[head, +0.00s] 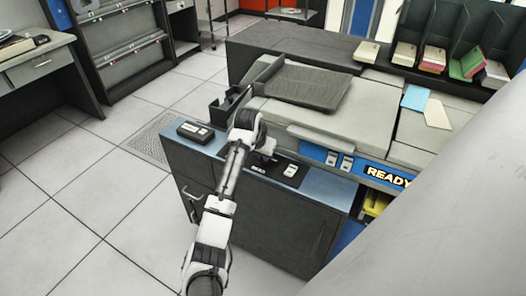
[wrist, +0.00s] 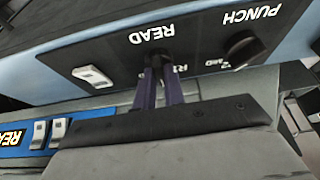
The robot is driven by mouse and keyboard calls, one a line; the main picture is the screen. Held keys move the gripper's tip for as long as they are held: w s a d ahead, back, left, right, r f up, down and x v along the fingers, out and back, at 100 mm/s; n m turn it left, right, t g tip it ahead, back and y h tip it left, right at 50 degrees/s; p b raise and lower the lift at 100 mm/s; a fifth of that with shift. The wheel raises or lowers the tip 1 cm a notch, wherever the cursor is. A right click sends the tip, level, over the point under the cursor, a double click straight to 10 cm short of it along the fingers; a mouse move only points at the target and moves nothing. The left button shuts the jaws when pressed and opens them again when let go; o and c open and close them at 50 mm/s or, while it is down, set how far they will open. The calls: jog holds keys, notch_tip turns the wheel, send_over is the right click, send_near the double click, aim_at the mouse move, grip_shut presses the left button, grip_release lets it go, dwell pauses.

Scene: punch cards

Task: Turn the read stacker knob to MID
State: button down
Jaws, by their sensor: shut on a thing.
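The black control panel (wrist: 118,57) fills the upper wrist view, its READ and PUNCH labels upside down. My gripper (wrist: 160,66) is shut at the READ label, on the read stacker knob, which its fingers hide. I cannot tell which position the knob points to. A dark round punch knob (wrist: 243,46) stands clear to the right, beneath PUNCH. A white rocker switch (wrist: 92,76) is to the left. In the head view my arm reaches over the blue-topped cabinet, and my gripper's end is hidden behind the wrist; the panel (head: 281,173) shows partly.
A small black box (head: 195,132) lies on the cabinet top left of my arm. The grey machine with a READY sign (head: 387,176) and two white switches (head: 339,160) rises behind the panel. Card trays (head: 431,55) stand at the back right. Open tiled floor (head: 95,175) lies left.

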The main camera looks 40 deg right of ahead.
jog(key=m, duration=0.1)
jog(key=m+g, duration=0.1)
jog(key=m, duration=0.2)
jog(key=shift+w+r+g+h, duration=0.1)
jog(key=shift+w+g+h, duration=0.2)
jog(key=shift+g, duration=0.1)
jog(key=m, duration=0.2)
jog(key=m+g, duration=0.1)
jog(key=m, duration=0.1)
jog(key=shift+w+m+g, duration=0.1)
jog(key=shift+m+g, duration=0.2)
jog(key=shift+m, duration=0.3)
jog(key=c, duration=1.5)
grip_release()
jog(key=b+v, duration=0.1)
jog(key=v, duration=0.6)
jog(key=b+v, duration=0.1)
jog(key=v, duration=0.5)
jog(key=shift+w+d+r+b, duration=0.1)
jog(key=shift+r+b, duration=0.2)
jog(key=shift+r, duration=0.15)
